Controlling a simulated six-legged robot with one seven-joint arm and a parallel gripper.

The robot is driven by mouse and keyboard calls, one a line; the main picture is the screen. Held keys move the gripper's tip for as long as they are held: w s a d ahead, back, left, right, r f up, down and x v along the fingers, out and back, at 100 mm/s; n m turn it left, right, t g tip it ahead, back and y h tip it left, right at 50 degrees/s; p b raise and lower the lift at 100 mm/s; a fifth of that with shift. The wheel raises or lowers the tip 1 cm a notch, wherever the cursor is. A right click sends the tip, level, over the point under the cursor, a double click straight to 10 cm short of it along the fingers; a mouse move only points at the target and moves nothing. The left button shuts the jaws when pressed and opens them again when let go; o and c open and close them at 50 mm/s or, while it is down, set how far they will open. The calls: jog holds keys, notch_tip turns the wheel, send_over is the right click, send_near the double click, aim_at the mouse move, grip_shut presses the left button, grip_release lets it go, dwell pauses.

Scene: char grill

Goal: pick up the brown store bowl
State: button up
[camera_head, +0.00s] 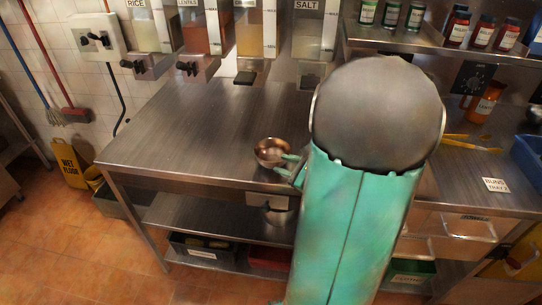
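The brown bowl (268,150) is small, round and shiny, near the front edge of the steel counter (190,125). It looks upright, with its open top facing up. My gripper (287,162) is at the bowl's right side, with teal fingertips at or very near its rim. My large teal arm hides most of the gripper. I cannot tell whether the fingers are closed on the rim, or whether the bowl rests on the counter or is slightly raised.
Dispensers labelled RICE (146,30) and SALT (308,40) hang above the counter's back. Spice jars (390,14) stand on a shelf at upper right. The counter left of the bowl is clear.

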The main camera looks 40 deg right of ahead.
aim_at(266, 161)
jog(key=x, duration=0.8)
jog(key=shift+w+a+f, duration=0.1)
jog(key=shift+w, duration=0.05)
grip_shut()
